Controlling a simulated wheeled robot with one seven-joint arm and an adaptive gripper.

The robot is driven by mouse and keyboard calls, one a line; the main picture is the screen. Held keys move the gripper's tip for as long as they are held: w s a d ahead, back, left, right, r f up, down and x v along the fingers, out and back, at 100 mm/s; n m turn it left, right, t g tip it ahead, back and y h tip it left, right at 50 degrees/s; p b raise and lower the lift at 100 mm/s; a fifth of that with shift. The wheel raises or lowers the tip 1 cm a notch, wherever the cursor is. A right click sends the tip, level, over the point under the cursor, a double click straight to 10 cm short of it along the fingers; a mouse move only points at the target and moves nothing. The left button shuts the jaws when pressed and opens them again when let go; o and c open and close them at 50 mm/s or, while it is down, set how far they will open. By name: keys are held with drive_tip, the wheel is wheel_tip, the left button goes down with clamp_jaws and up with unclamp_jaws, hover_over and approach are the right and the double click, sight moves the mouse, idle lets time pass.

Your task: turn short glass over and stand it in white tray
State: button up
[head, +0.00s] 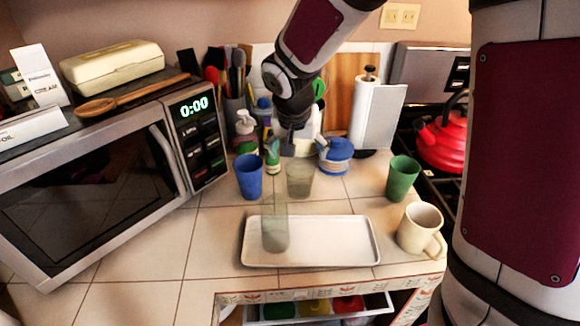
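The white tray (340,257) lies on the tiled counter in the head view. A clear, faintly green, taller glass (275,230) stands at its left end; I cannot tell which way up it is. A shorter clear, smoky glass (300,181) stands on the counter behind the tray, seemingly wider at the top, so mouth up. My gripper (297,146) points down behind and above this short glass, apparently apart from it. Its fingers are dark, small and blend with the things behind, so their opening is unclear.
A blue cup (249,176) stands left of the short glass. A green cup (402,178) and cream mug (420,228) stand at the right. A microwave (95,180) fills the left. Bottles, a blue jar (336,157) and paper towel holder stand behind. The tray's middle and right are bare.

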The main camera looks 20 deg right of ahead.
sight(300, 176)
drive_tip(key=x, duration=1.2)
drive_tip(key=shift+d+f, duration=0.1)
drive_tip(key=shift+f, duration=0.3)
drive_tip(key=c, duration=1.4)
